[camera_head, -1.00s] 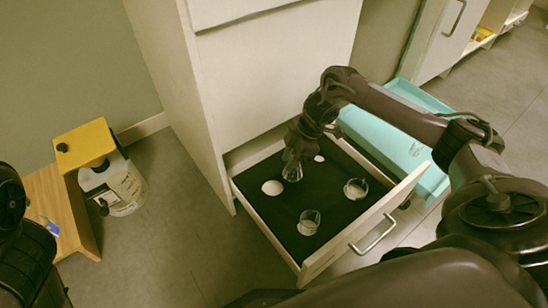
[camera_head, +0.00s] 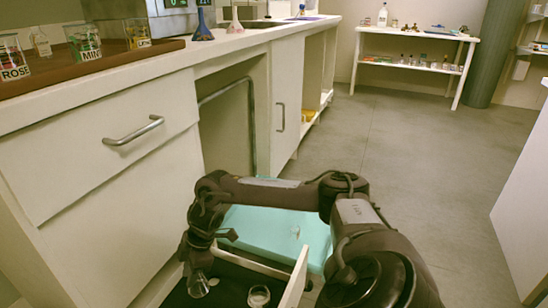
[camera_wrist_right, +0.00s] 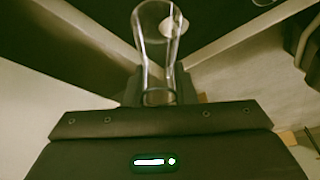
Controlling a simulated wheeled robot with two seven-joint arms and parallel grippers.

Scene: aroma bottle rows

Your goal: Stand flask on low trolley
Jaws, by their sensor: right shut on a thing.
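My right gripper (camera_head: 197,268) is over the pulled-out drawer (camera_head: 292,275) and points down. It is shut on a clear glass flask (camera_head: 199,286). In the right wrist view the flask (camera_wrist_right: 157,45) stretches away from between the fingers, with dark drawer lining behind it. I cannot tell whether its base touches the lining. The low teal trolley (camera_head: 262,226) stands just beyond the drawer, partly hidden by my right arm. A small clear glass piece (camera_head: 295,231) is on it. My left gripper is out of view.
Another glass vessel (camera_head: 258,296) sits in the drawer, right of the held flask. The worktop (camera_head: 180,62) with labelled beakers and flasks runs above. Open grey floor (camera_head: 400,150) lies beyond the trolley. A white cabinet (camera_head: 525,200) stands at the right.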

